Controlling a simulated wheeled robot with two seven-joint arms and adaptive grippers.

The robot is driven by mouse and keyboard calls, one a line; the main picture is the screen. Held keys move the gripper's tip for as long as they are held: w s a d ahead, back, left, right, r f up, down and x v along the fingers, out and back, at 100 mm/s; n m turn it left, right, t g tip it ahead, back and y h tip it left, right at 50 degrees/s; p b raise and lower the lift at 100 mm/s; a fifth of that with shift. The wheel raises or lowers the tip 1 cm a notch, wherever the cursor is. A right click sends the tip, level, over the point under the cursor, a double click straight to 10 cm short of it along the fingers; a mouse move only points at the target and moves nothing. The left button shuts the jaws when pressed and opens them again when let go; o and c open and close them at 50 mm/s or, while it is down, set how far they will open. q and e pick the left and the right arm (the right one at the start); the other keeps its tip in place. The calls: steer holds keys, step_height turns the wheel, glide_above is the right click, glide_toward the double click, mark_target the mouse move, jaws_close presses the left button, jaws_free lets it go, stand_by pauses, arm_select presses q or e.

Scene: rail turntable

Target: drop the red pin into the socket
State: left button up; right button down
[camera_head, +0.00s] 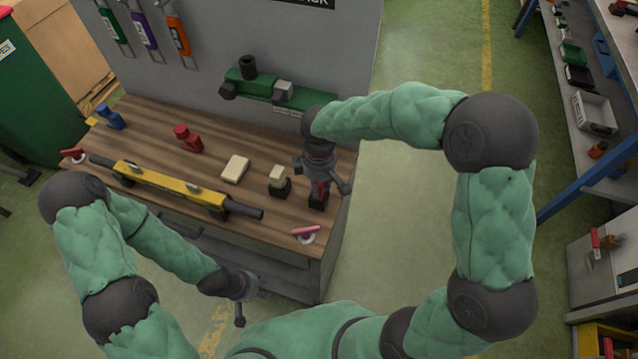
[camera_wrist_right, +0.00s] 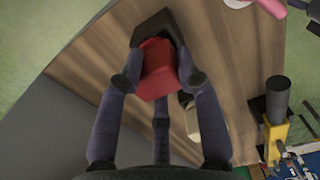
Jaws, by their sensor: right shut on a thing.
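The red pin (camera_head: 320,190) is between the fingers of my right gripper (camera_head: 322,178), at the right end of the wooden workbench. The wrist view shows the red pin (camera_wrist_right: 158,68) with a finger on either side of it. A black socket (camera_head: 317,204) is on the bench directly below the pin. In the wrist view the socket (camera_wrist_right: 158,28) shows at the pin's far end; I cannot tell whether the pin is inside it or just above. My left gripper (camera_head: 242,292) is low in front of the bench, away from the objects; its fingers are too small to read.
A cream block (camera_head: 277,174) in a black base stands just left of the pin. A pale block (camera_head: 235,168), a yellow rail (camera_head: 170,184), a red piece (camera_head: 188,138) and a pink-handled item (camera_head: 305,233) are on the bench (camera_head: 262,227). A green rack (camera_head: 275,92) is mounted behind.

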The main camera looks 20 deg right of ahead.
steer(key=shift+r+p, duration=0.7)
steer(key=shift+r, duration=0.05)
stand_by(0.4)
steer(key=shift+r+p, duration=2.65)
steer(key=shift+r, duration=0.35)
steer(key=shift+r, duration=0.1)
step_height(320, 180, up, 5)
steer(key=p, duration=0.4)
